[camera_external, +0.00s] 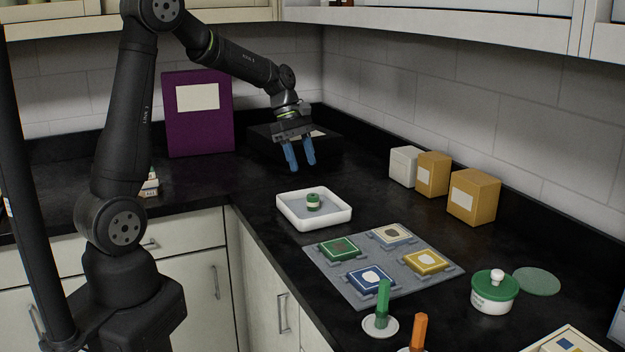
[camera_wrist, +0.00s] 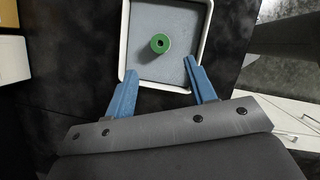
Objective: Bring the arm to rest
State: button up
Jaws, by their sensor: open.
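My gripper (camera_external: 301,156) has two blue fingers and hangs above the black counter, behind the white tray (camera_external: 347,219) in the outside view. The fingers are apart with nothing between them. A small green-and-cream round piece (camera_external: 313,203) stands in the tray, clear of my gripper. In the wrist view my gripper (camera_wrist: 163,92) is at the near edge of the tray (camera_wrist: 121,45), and the green piece (camera_wrist: 160,43) shows a dark centre hole beyond the fingertips.
A grey mat (camera_external: 345,289) carries several coloured frames. A green-lidded jar (camera_external: 494,294), a green stick on a white base (camera_external: 383,306) and an orange stick (camera_external: 419,331) stand nearer. Boxes (camera_external: 472,197) line the right wall. A purple binder (camera_external: 199,135) stands behind.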

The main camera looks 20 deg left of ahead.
aim_at(312, 181)
jog(key=x, duration=1.1)
jog(key=shift+s, duration=0.1)
notch_tip(312, 181, up, 5)
jog(key=shift+s+d+f, duration=0.1)
jog(key=shift+s+d, duration=0.05)
jog(key=shift+d, duration=0.05)
jog(key=s+d+r, duration=0.5)
jog(key=s+r, duration=0.2)
jog(key=s, duration=0.3)
jog(key=w+d+f+n, duration=0.1)
jog(key=w+d, duration=0.1)
jog(key=d, duration=1.3)
jog(key=w+d+f+n, duration=0.1)
jog(key=w+d, duration=0.1)
jog(key=d, duration=1.2)
jog(key=w+f, duration=0.4)
jog(key=w, duration=0.2)
jog(key=shift+a+t, duration=0.35)
jog(key=shift+t, duration=0.05)
jog(key=shift+w+h, duration=0.1)
jog(key=shift+h, duration=0.2)
jog(key=s+r, duration=0.4)
jog(key=s, duration=0.2)
jog(key=a+r, duration=0.1)
jog(key=a, duration=1.1)
jog(key=shift+a+r+m, duration=0.3)
jog(key=shift+m, duration=0.1)
